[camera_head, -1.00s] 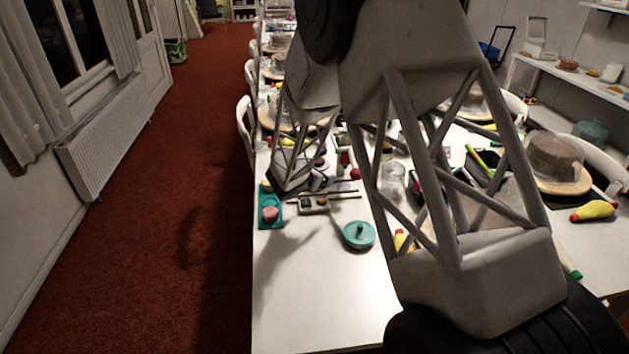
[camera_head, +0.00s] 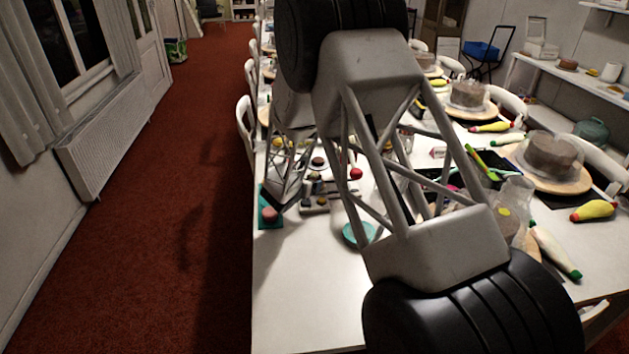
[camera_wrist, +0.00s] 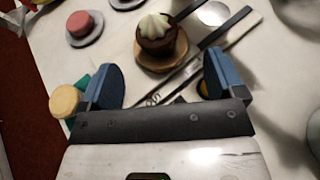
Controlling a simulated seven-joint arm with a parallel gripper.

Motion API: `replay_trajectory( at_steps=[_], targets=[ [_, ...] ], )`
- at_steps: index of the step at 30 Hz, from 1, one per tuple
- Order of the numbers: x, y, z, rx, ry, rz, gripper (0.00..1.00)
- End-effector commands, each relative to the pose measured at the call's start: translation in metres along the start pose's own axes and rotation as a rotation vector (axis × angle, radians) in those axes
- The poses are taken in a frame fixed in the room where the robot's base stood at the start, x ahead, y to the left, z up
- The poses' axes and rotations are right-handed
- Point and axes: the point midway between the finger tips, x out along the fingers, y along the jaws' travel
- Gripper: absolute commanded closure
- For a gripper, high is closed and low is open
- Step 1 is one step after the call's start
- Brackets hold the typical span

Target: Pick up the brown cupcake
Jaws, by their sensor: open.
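The brown cupcake (camera_wrist: 152,44) has pale, greenish-white swirled icing and stands upright on a small round golden-brown plate (camera_wrist: 178,61) in the wrist view. My gripper (camera_wrist: 160,78) is open, with its two blue fingers apart and nothing between them but tabletop and part of a metal tool. The cupcake is beyond the fingertips, roughly in line with the gap and not touched. In the head view my arm covers much of the work area, and I cannot clearly pick out the cupcake or fingers there.
A pink round sweet (camera_wrist: 80,22) on a grey saucer lies left of the cupcake. A yellow round piece (camera_wrist: 65,100) is beside the left finger. Long metal tools (camera_wrist: 225,38) lie close right of the plate. The table's near left part (camera_head: 300,290) is clear.

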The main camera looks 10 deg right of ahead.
Motion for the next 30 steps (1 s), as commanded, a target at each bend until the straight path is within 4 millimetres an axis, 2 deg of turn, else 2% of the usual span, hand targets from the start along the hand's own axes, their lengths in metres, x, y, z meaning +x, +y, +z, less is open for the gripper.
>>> replay_trajectory(
  at_steps=[6,22,30],
  targets=[
    [0.015,0.0,0.0,0.001,0.0,-0.001,0.12],
    [0.02,0.0,0.0,0.0,0.0,-0.001,0.12],
    [0.04,0.004,0.001,0.001,0.0,0.0,0.12]
  ],
)
